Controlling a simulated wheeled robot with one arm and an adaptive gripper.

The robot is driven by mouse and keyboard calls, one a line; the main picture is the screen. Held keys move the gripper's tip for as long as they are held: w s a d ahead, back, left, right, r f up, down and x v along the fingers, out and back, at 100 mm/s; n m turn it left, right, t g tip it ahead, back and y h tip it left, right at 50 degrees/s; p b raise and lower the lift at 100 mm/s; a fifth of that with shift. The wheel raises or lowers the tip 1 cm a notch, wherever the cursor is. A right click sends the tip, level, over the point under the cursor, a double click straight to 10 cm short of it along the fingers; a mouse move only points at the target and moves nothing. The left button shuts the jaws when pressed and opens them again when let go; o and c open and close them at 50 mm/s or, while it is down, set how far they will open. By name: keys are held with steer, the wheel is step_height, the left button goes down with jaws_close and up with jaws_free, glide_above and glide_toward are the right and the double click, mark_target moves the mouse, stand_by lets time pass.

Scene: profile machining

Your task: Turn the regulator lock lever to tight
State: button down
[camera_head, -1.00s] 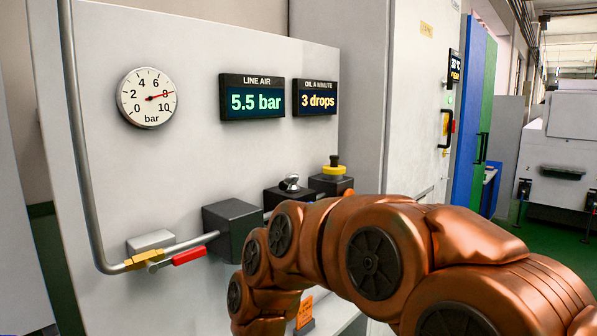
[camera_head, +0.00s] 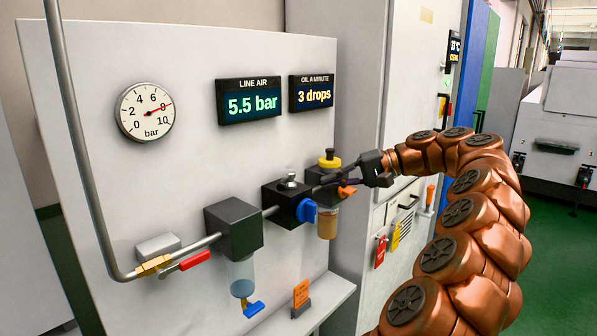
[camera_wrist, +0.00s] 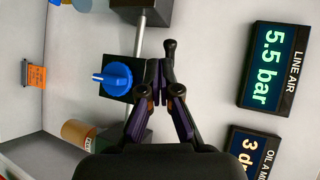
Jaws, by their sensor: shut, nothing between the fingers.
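The regulator is a black block (camera_head: 275,203) on the panel's pipe, with a blue knob (camera_head: 308,211) on its front. The lock lever (camera_head: 290,178) is a small metal and dark piece on top of the block. In the wrist view the lever (camera_wrist: 171,55) is a dark bar with a rounded end, and the blue knob (camera_wrist: 117,79) is to its left. My gripper (camera_head: 322,181) reaches in from the right. Its fingertips (camera_wrist: 160,66) are together, right beside the lever and seeming to touch it; contact is uncertain. They hold nothing. The lever's lower part is partly hidden by the fingers.
Left of the regulator stands a filter block (camera_head: 233,227) with a clear bowl and a red-handled valve (camera_head: 194,260). An orange tag (camera_head: 301,293) stands below.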

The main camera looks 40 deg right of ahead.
steer(key=m+t, duration=0.1)
steer(key=t, duration=0.1)
glide_toward(286, 184)
steer(key=shift+h, duration=0.3)
steer(key=p+x, duration=0.2)
steer(key=x, duration=0.5)
steer(key=shift+r, duration=0.2)
